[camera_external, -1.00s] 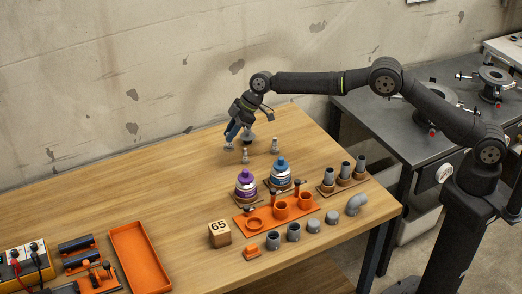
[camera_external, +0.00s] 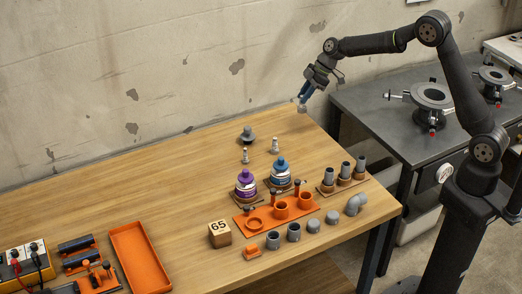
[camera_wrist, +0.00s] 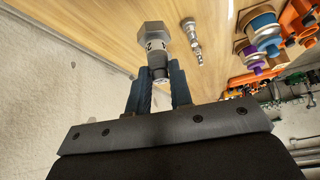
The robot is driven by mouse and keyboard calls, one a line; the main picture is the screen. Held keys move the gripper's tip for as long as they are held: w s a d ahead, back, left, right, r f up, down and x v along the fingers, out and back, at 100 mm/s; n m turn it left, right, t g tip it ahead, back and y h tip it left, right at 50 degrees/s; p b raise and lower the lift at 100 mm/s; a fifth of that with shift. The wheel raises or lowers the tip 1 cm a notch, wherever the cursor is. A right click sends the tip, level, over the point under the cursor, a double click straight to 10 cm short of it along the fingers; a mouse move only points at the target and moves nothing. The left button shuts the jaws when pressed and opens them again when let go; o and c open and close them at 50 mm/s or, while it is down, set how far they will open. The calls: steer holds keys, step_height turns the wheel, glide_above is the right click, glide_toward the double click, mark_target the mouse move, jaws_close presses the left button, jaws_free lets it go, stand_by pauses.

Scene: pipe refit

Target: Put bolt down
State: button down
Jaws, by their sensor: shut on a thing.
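My gripper (camera_external: 304,98) is raised in the air over the table's back right part. It is shut on a grey bolt (camera_external: 301,108), which hangs below the fingers, clear of the table. In the wrist view the gripper (camera_wrist: 159,82) grips the bolt (camera_wrist: 153,36) by its shank. The hexagonal head points away from the fingers and a dark mark shows on its collar. Two smaller silver pieces, one at the left (camera_external: 245,155) and one at the right (camera_external: 275,146), stand upright on the wooden table (camera_external: 150,185).
A dark grey round piece (camera_external: 247,136) stands behind the small silver pieces. The table's left back is clear.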

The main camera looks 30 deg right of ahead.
steer(key=s+d, duration=0.3)
steer(key=d, duration=0.6)
steer(key=shift+s+a+f, duration=0.15)
steer(key=shift+a+f, duration=1.6)
steer(key=shift+f, duration=0.1)
steer(key=shift+s+a+f, duration=0.2)
steer(key=shift+a+f, duration=1.6)
steer(key=shift+f, duration=0.1)
steer(key=shift+s+a+f, duration=0.15)
steer(key=shift+a+f, duration=1.6)
steer(key=shift+f, duration=0.1)
steer(key=shift+f, duration=0.2)
steer(key=c, duration=1.3)
jaws_free()
steer(key=v, duration=1.2)
steer(key=shift+s, duration=0.15)
